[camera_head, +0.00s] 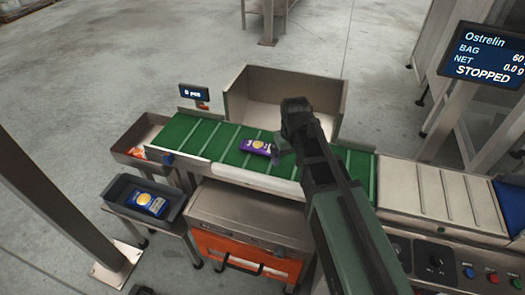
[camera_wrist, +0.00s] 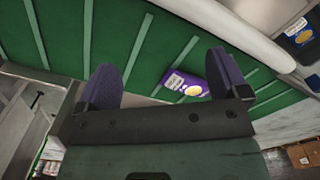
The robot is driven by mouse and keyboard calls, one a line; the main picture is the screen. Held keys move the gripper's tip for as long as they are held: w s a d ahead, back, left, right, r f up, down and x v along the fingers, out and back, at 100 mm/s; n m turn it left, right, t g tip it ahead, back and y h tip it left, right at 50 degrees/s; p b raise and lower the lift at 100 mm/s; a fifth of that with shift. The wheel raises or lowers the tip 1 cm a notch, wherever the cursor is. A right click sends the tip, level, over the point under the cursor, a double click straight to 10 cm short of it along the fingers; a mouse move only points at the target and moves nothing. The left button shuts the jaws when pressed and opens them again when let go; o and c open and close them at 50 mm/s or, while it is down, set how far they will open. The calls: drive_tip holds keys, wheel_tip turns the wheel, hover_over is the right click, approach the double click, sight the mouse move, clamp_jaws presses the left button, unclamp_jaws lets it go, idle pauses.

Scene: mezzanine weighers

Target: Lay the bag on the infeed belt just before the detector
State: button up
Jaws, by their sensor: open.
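A purple bag (camera_head: 256,146) with a yellow round print lies flat on the green belt (camera_head: 225,137), near its front edge. My gripper (camera_head: 281,146) is just right of the bag in the head view, partly hidden by my own arm. In the wrist view my gripper (camera_wrist: 160,70) is open with nothing held between its fingers. The bag (camera_wrist: 184,83) shows beyond the gap, close to the right finger, which hides part of it. I cannot tell whether they touch. I cannot make out which part is the detector.
A steel bin (camera_head: 285,98) stands behind the belt. A small counter display (camera_head: 194,93) stands at the back left. A dark tray (camera_head: 119,201) holds a blue bag (camera_head: 150,203). A screen (camera_head: 485,55) reads STOPPED. An orange cabinet (camera_head: 247,254) is below the belt.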

sight(258, 145)
drive_tip(key=w+a+n, duration=0.2)
drive_tip(key=w+a, duration=0.1)
drive_tip(key=w, duration=0.1)
drive_tip(key=w+a+n, duration=0.2)
drive_tip(key=w+a, duration=0.1)
drive_tip(key=w, duration=0.2)
drive_tip(key=w+a+n, duration=0.2)
drive_tip(key=w+a, duration=0.1)
drive_tip(key=w, duration=0.1)
drive_tip(key=shift+w+a+f+n, duration=0.25)
drive_tip(key=shift+a+f+n, duration=0.05)
drive_tip(key=shift+a+n, duration=0.1)
drive_tip(key=shift+w+a+n, duration=0.15)
drive_tip(key=shift+w+n, duration=0.4)
drive_tip(key=shift+n, duration=0.05)
drive_tip(key=shift+w+a+n, duration=0.15)
drive_tip(key=shift+w+n, duration=0.35)
drive_tip(key=shift+n, duration=0.9)
drive_tip(key=f+b, duration=1.1)
drive_tip(key=shift+s+f, duration=0.1)
drive_tip(key=shift+s, duration=0.2)
drive_tip(key=shift+r, duration=0.25)
drive_tip(key=shift+c, duration=0.4)
drive_tip(key=c, duration=1)
wheel_tip(258, 145, up, 20)
drive_tip(key=p, duration=2)
drive_tip(key=shift+r, duration=0.15)
